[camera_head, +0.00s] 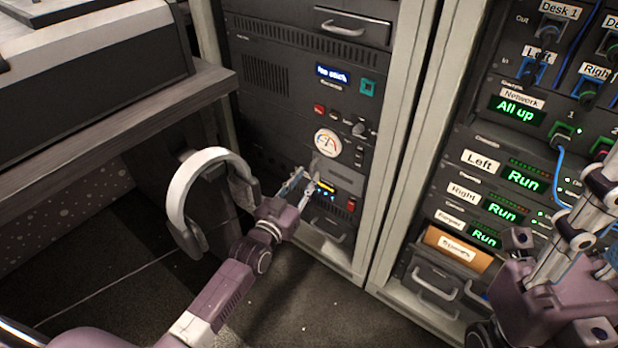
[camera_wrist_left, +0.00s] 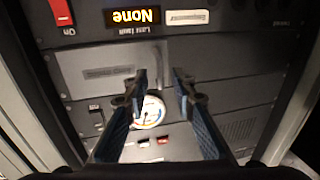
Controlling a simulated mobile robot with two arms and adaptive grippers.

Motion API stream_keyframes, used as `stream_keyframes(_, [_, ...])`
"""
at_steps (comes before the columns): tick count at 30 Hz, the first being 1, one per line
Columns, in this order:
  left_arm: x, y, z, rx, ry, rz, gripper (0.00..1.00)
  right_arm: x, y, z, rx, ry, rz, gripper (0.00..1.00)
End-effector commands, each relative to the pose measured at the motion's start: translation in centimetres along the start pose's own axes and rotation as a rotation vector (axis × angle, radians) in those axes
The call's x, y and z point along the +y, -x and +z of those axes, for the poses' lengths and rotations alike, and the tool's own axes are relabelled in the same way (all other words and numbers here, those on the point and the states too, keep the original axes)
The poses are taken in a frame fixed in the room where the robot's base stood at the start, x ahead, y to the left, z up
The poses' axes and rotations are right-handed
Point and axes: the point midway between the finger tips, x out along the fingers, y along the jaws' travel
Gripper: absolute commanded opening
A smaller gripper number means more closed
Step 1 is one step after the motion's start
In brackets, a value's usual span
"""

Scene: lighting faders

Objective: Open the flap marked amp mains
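A grey flap (camera_head: 340,176) sits low in the left rack, just above a small yellow display; its shut or open state is hard to tell. In the left wrist view, which looks at the rack upside down, the grey flap (camera_wrist_left: 85,70) shows a label too blurred to read. My left gripper (camera_head: 306,183) is right in front of the flap's left part in the head view. My right gripper (camera_head: 598,200) is at the right edge, partly cut off.
A round dial (camera_head: 327,142) and knobs are above the flap. A red switch (camera_head: 351,205) and a drawer handle (camera_head: 327,230) are below. White headphones (camera_head: 207,190) hang beside my left arm, close to it.

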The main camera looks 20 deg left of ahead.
Motion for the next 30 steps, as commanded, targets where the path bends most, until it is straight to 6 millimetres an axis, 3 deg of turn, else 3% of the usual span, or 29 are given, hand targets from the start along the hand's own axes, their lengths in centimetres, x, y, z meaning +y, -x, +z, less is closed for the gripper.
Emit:
stream_keyframes(6, [0.0, -2.0, 0.1, 0.0, 0.0, 0.0, 0.24, -0.1, -0.3, -0.1, 0.028, 0.004, -0.011, 0.32])
stream_keyframes(14, [0.0, -2.1, 0.0, -0.001, 0.0, 0.0, 0.24, -0.1, -0.5, -0.1, 0.029, 0.004, -0.012, 0.32])
stream_keyframes(21, [0.0, -2.1, 0.0, 0.0, 0.0, 0.0, 0.0, -0.1, -0.5, -0.1, 0.029, 0.004, -0.012, 0.32])
stream_keyframes(30, [0.0, -2.1, 0.0, 0.0, 0.0, 0.0, 0.0, -0.1, -0.5, -0.1, 0.029, 0.004, -0.012, 0.32])
